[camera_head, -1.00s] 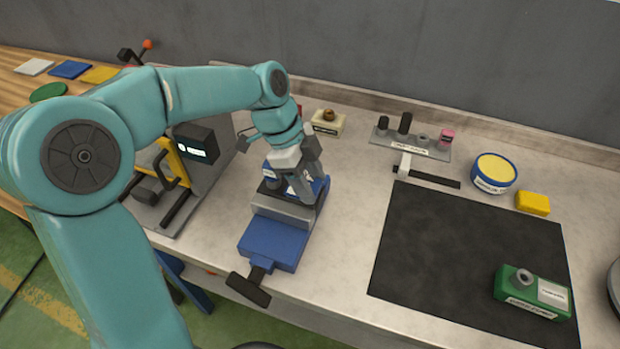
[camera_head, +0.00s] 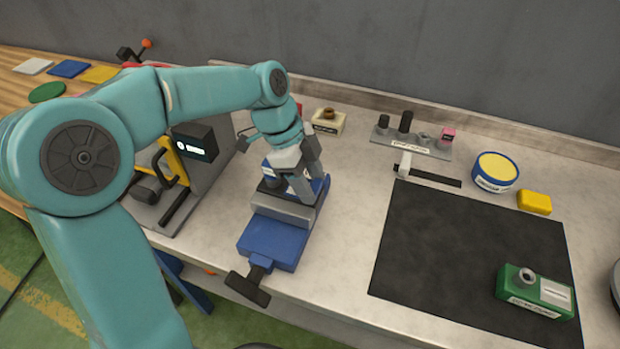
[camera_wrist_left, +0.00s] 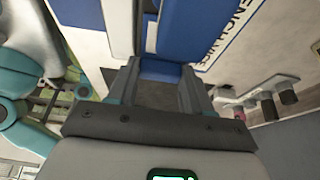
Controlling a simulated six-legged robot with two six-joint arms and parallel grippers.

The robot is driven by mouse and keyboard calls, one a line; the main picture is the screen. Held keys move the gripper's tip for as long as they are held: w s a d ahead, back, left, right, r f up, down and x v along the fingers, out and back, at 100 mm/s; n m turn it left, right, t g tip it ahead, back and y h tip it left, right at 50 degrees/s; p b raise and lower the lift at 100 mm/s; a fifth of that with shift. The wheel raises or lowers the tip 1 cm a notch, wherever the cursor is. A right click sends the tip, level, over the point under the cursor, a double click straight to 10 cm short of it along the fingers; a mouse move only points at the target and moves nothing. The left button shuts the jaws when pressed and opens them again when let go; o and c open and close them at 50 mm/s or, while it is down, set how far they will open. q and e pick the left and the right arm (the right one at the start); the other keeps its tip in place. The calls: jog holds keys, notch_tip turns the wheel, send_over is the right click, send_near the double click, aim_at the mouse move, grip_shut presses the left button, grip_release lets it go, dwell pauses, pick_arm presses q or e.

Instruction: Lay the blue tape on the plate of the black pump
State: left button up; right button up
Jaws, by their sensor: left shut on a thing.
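My left gripper (camera_head: 298,192) is low over the blue and grey vise (camera_head: 272,240) on the pale bench. In the left wrist view its fingers (camera_wrist_left: 158,85) are closed on a small blue piece (camera_wrist_left: 160,69), which looks like the blue tape. In the head view the fingers mostly hide this piece. Something dark and blue with a pale patch (camera_head: 270,172) shows behind the fingers at the vise. I cannot tell whether it is the black pump, and no plate of it shows clearly. My right gripper is not in view.
A dark mat (camera_head: 465,250) bears a green boxy unit (camera_head: 535,291). Behind it stand a blue-and-yellow tin (camera_head: 495,171), a yellow block (camera_head: 534,202) and a grey rack (camera_head: 412,141). A panel with a black box (camera_head: 195,142) stands left of the vise.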

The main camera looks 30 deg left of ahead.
pick_arm(q)
jog(key=o, duration=1.1)
jog(key=shift+c, duration=0.2)
jog(key=p+v, duration=0.1)
jog(key=v, duration=1.5)
jog(key=shift+p, duration=0.4)
